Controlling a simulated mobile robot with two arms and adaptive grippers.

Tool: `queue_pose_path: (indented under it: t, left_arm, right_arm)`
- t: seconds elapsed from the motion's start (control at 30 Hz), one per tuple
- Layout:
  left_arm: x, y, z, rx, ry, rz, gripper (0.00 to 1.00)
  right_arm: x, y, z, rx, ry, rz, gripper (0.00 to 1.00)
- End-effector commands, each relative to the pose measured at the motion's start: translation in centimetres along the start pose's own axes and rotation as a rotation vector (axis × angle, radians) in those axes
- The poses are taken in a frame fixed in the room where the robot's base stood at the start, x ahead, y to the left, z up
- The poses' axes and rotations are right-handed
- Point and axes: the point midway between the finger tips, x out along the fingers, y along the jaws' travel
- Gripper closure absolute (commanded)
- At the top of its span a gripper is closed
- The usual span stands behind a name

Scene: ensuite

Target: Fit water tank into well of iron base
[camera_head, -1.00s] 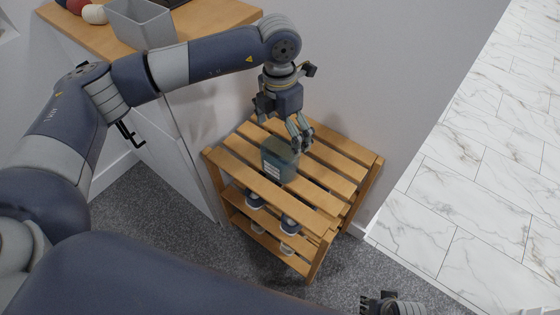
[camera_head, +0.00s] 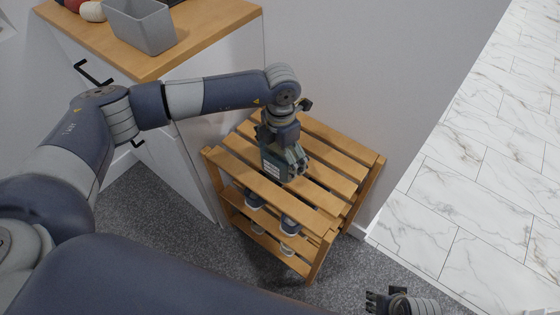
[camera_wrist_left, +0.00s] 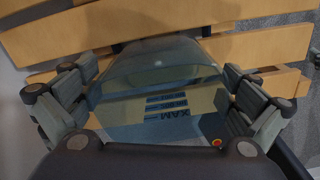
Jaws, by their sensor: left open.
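The water tank (camera_head: 272,166) is a translucent blue-grey container with a pale label, standing on the top slats of a wooden rack. It also fills the middle of the left wrist view (camera_wrist_left: 160,85), where blue markings and a small red dot show. My left gripper (camera_head: 294,165) is directly over the tank and open. In the left wrist view its fingers (camera_wrist_left: 160,100) stand on both sides of the tank, with a gap visible at least on the left. My right gripper (camera_head: 375,300) is at the bottom edge, partly cut off, apart from the rack. I cannot make out the iron base.
The wooden slatted rack (camera_head: 335,182) stands against the wall, with shoes (camera_head: 290,224) on its lower shelf. A cabinet with a wooden top (camera_head: 195,35) stands to the left, carrying a grey bin (camera_head: 142,27).

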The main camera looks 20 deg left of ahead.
Motion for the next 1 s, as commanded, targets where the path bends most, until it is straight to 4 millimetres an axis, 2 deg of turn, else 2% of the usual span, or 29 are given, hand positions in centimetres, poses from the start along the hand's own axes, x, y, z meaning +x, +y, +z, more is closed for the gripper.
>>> queue_pose_path:
  t: [0.17, 0.4, 0.47, 0.5, 0.77, 1.0]
  left_arm:
    - [0.0, 0.0, 0.1, 0.000, -0.001, 0.000, 0.00]
    - [0.0, 0.0, 0.0, 0.001, -0.001, 0.000, 0.46]
    - [0.0, 0.0, 0.0, 0.000, -0.001, 0.000, 0.46]
    - [0.0, 0.0, 0.0, 0.000, -0.001, 0.000, 0.50]
    - [-0.1, 0.0, 0.0, 0.000, -0.001, 0.000, 0.50]
    - [-2.2, 0.1, 0.1, 0.001, -0.004, 0.001, 0.50]
  right_arm:
    - [0.0, 0.0, 0.1, 0.000, -0.003, 0.000, 0.60]
    - [0.0, 0.0, 0.1, 0.000, -0.003, 0.000, 0.60]
    - [0.0, 0.0, 0.1, 0.000, -0.003, -0.001, 0.60]
    - [0.0, -0.1, 0.1, 0.000, -0.003, -0.001, 0.60]
    - [0.0, -0.1, 0.1, 0.000, -0.002, -0.001, 0.60]
    - [0.4, -0.1, 0.1, -0.001, 0.002, -0.002, 0.60]
